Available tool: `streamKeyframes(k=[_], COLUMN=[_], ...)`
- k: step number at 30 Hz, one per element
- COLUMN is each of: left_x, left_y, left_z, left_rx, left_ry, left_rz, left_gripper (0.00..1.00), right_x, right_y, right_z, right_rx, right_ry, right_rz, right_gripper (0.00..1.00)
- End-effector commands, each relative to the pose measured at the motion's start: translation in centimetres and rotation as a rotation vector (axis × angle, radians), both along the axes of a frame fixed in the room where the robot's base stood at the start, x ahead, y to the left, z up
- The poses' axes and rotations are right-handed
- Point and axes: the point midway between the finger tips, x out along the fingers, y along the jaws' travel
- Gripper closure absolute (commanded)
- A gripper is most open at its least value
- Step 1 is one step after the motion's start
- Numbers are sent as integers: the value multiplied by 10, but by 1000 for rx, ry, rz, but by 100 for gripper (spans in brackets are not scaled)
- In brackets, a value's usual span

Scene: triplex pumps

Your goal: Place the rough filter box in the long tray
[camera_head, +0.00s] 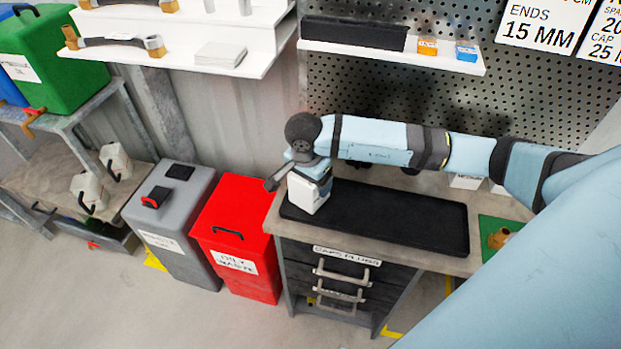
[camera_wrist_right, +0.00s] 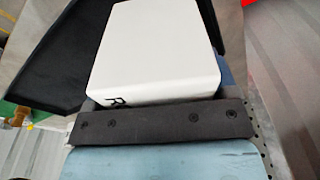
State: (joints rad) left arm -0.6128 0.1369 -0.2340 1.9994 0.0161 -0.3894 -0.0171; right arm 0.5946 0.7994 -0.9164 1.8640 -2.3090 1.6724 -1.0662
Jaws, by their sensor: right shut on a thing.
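The rough filter box is a white box (camera_head: 308,194) at the left end of the long black tray (camera_head: 400,226) on the workbench. My right gripper (camera_head: 305,171) is over the box and shut on it. In the right wrist view the white box (camera_wrist_right: 155,45) fills the middle, with a dark letter R on its near edge, and the black tray (camera_wrist_right: 45,60) lies behind it. The box is at or just above the tray; I cannot tell whether its underside touches. My left gripper is not in view.
A red bin (camera_head: 236,240) and a grey bin (camera_head: 172,222) stand left of the bench. A green mat (camera_head: 490,225) with a brass part lies right of the tray. A shelf (camera_head: 390,57) with small boxes hangs above. The tray's middle and right are clear.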

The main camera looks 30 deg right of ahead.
Motion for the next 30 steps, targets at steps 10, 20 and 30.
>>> streamKeyframes(k=[10, 20, 30], left_x=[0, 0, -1], left_y=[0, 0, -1], left_z=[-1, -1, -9], left_rx=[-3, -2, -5], left_ry=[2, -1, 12], left_rz=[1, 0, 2], left_gripper=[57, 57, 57], right_x=[0, 0, -3], right_y=[0, 2, 11], right_z=[-3, 27, 97], right_rx=[0, -1, 0], right_ry=[0, -4, -3], right_rz=[0, 2, 1], right_gripper=[0, 0, 0])
